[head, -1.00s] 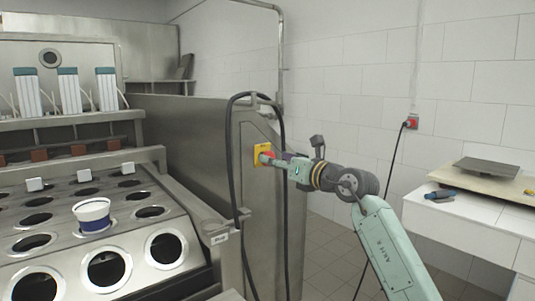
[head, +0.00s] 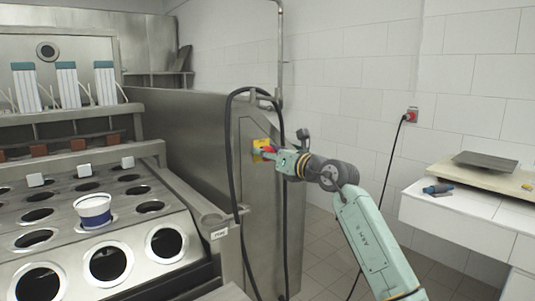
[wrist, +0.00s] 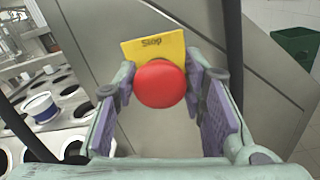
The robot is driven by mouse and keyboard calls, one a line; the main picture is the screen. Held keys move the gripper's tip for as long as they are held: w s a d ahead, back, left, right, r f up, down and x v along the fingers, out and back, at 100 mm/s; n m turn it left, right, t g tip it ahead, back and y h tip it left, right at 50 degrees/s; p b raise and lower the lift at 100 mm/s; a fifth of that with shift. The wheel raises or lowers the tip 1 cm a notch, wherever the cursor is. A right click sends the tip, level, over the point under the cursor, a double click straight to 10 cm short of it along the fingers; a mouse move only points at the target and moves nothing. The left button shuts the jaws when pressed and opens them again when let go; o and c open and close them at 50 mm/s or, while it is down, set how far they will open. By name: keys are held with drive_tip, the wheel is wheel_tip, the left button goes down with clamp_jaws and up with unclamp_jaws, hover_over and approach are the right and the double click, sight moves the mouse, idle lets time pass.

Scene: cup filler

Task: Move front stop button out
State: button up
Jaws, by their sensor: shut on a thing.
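The red stop button (wrist: 160,84) is a round knob on a yellow plate marked "Stop" (wrist: 155,46) on the metal side panel of the machine. In the head view the red button (head: 268,149) shows in part, with the yellow plate (head: 259,145) behind it. My gripper (head: 272,154) reaches it from the right. In the wrist view my gripper (wrist: 161,80) has one purple-padded finger on each side of the button and is shut on it. The plate appears tilted in the wrist view. The contact surfaces of the fingers are partly hidden.
A black cable (head: 231,165) loops down the machine close to the left of the button. The cup tray (head: 105,239) with a white and blue cup (head: 93,210) lies left. A white table (head: 465,215) stands right. A green bin (wrist: 295,46) shows in the wrist view.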

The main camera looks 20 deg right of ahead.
clamp_jaws()
idle(0.3)
drive_tip(key=shift+s+d+f+b, duration=0.2)
drive_tip(key=shift+s+b, duration=0.1)
drive_tip(key=shift+b, duration=0.25)
drive_tip(key=shift+s+r, duration=0.1)
drive_tip(key=shift+s, duration=0.05)
drive_tip(key=o, duration=0.6)
unclamp_jaws()
drive_tip(key=shift+r, duration=0.1)
drive_tip(key=shift+s, duration=0.1)
drive_tip(key=v, duration=1.2)
